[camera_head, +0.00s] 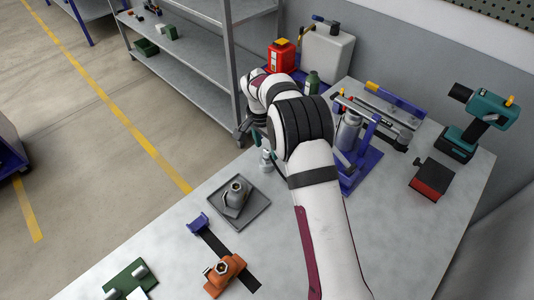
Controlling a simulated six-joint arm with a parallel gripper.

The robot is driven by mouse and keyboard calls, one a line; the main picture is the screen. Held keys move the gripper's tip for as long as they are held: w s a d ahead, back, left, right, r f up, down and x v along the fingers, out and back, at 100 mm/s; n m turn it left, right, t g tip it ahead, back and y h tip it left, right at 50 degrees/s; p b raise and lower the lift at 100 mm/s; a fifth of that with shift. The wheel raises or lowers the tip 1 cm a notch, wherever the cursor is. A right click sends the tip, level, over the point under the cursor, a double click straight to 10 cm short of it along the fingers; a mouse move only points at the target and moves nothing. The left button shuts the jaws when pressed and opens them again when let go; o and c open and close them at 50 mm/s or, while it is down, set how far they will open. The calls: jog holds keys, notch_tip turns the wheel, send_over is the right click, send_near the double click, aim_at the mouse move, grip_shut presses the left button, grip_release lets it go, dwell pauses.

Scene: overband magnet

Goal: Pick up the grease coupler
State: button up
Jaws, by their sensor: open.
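A small light-grey metal fitting (266,161) stands upright on the workbench (175,245), just below my gripper; it looks like the grease coupler, but it is too small to be sure. My gripper (259,143) is open at the far left edge of the bench, partly hidden behind my own arm. Its fingers are close to the top of the fitting. I cannot tell whether they touch it. A larger grey metal part (236,196) with a round top opening sits on a dark square tray (256,216) nearer to me.
An orange clamp-like part (222,272) and a green block (127,280) lie at the front left. A blue stand (362,168) holding a metal cylinder, a teal drill (478,125) and a black-and-red block (432,178) stand right of my arm. Red and white containers stand behind.

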notch_tip(320, 180, down, 2)
jog(key=shift+w+d+f, duration=0.1)
jog(key=shift+f, duration=0.05)
grip_shut()
dwell(0.4)
notch_tip(320, 180, up, 4)
jog(key=shift+r, duration=0.25)
jog(key=s+d+r, duration=0.4)
jog(key=d+r, duration=0.2)
jog(key=d, duration=0.4)
jog(key=s+a+r+n, duration=0.1)
jog(key=s+a, duration=0.3)
jog(key=a, duration=0.5)
jog(key=s+a+r+n, duration=0.1)
jog(key=s+a+n, duration=0.2)
jog(key=a, duration=0.6)
jog(key=shift+s+n, duration=0.3)
jog(key=shift+s, duration=0.45)
